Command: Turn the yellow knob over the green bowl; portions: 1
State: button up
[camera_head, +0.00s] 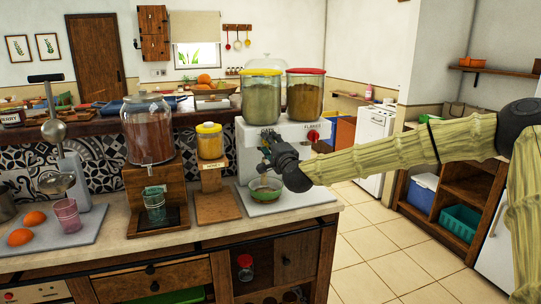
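A white dispenser (245,150) stands at the right end of the wooden counter. It carries a yellow-lidded canister (262,98) and a red-lidded canister (305,98), both with grainy contents. A red knob (313,135) shows on its front right. The yellow knob cannot be made out; my gripper covers the dispenser's front left. A small green bowl (265,191) sits on the dispenser's base below that side. My gripper (266,160) is at the dispenser front, just above the bowl; its fingers are too small and dark to show whether they are open or shut.
Left of the dispenser are a yellow-lidded jar (209,142) on a wooden stand and a large glass jar (148,130) with a teal cup (154,204) below. A pink cup (67,215) and oranges (34,218) lie further left. The floor at right is clear.

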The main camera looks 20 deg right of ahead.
jog(key=shift+f+m+b, duration=0.1)
jog(key=shift+m+b, duration=0.9)
jog(key=shift+m, duration=0.1)
jog(key=o, duration=1)
jog(key=shift+d, duration=0.1)
jog(key=s, duration=1.2)
jog(key=shift+d+f, duration=0.2)
jog(key=shift+f, duration=0.2)
